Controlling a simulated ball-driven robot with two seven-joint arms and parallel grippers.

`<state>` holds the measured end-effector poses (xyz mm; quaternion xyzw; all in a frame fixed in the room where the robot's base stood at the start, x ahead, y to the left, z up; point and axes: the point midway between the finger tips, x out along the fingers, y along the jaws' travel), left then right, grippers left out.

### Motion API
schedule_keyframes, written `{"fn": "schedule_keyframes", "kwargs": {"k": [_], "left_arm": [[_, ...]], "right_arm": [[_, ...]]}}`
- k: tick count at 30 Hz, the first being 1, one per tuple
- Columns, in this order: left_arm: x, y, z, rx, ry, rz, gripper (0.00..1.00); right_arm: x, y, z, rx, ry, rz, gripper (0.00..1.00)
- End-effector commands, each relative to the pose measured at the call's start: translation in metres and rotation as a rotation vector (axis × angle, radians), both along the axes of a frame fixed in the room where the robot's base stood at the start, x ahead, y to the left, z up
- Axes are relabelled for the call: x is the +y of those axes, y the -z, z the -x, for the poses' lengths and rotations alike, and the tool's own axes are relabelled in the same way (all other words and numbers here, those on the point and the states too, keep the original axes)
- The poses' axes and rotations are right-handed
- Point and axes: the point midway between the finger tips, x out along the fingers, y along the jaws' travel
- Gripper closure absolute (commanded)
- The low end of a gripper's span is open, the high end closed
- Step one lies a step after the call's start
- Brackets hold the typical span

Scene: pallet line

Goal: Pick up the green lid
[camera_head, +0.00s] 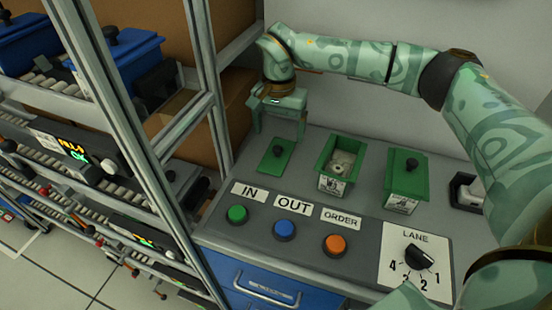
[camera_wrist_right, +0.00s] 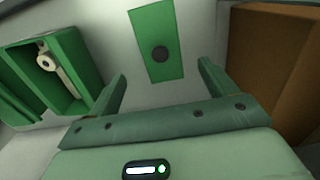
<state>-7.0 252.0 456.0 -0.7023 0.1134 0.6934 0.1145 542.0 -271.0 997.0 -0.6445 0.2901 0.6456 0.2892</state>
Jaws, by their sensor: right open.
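The green lid (camera_head: 275,163) lies flat on the grey counter, left of the open green bin (camera_head: 332,185). It is a rectangular plate with a dark round knob in its middle. In the wrist view the lid (camera_wrist_right: 150,60) shows ahead of my right gripper, roughly between the fingers but beyond their tips. My right gripper (camera_head: 280,134) is open and empty, above and just behind the lid, fingers pointing down. Its two fingers show apart in the wrist view (camera_wrist_right: 162,70). My left gripper is not in view.
A second green bin (camera_head: 402,200) has a knobbed green lid on it. Green, blue and orange buttons and a lane dial (camera_head: 419,257) lie along the counter front. A metal rack post (camera_head: 130,130) and roller shelves stand left. A brown box (camera_wrist_right: 275,50) is close beside the gripper.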

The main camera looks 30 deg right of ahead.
Motion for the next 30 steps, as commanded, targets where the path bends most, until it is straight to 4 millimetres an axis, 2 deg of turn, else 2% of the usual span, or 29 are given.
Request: {"fn": "schedule_keyframes", "kwargs": {"k": [1,5,13,16,23,28,30], "left_arm": [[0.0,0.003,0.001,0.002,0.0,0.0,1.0],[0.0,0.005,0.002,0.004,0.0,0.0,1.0],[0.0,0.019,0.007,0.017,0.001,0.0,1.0],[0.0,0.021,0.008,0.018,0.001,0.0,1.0],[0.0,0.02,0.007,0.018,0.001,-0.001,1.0],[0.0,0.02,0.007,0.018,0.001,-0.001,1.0],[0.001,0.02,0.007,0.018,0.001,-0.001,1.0]], "right_arm": [[0.0,0.008,0.0,0.002,0.0,-0.001,0.15],[0.001,0.015,0.0,0.0,-0.001,-0.001,0.15],[0.006,0.059,0.003,0.003,0.0,-0.002,0.15],[0.006,0.065,0.002,0.001,0.0,-0.001,0.15],[0.006,0.065,0.002,-0.001,0.0,0.0,0.15],[0.006,0.065,0.002,-0.001,0.0,-0.001,0.63],[0.006,0.065,0.003,-0.001,0.0,-0.001,0.63]]}}
